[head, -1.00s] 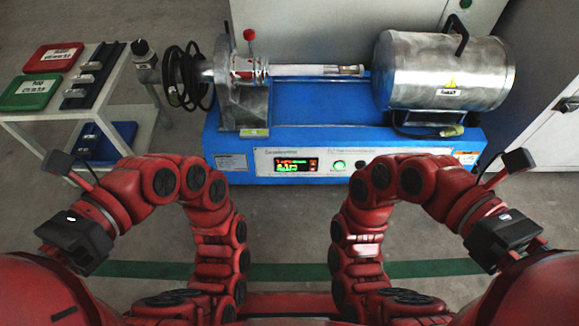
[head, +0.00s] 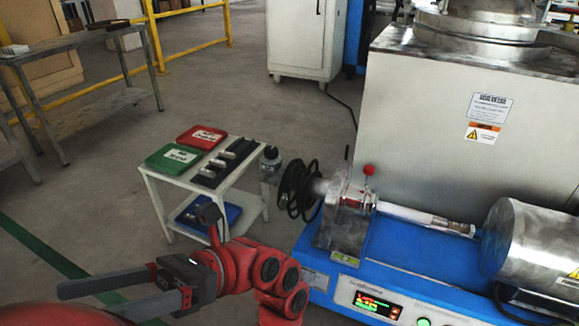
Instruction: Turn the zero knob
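The blue-based test machine (head: 400,290) stands at the right in the head view. Its front panel has a lit display (head: 369,303) and a green-lit round button (head: 423,321), cut by the lower edge. A metal end piece with a dark round cap (head: 270,153) sits at the machine's left end, beside the small table. No part is readably marked as the zero knob, so I cannot tell which it is. My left gripper (head: 84,300) is at the lower left, its two fingers apart and empty, pointing left, away from the machine. My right gripper is out of view.
A white table (head: 150,190) holds a red tray (head: 202,137), a green tray (head: 173,158) and a black holder with metal pieces (head: 229,160). A blue bin (head: 209,214) is on its lower shelf. Open floor lies left.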

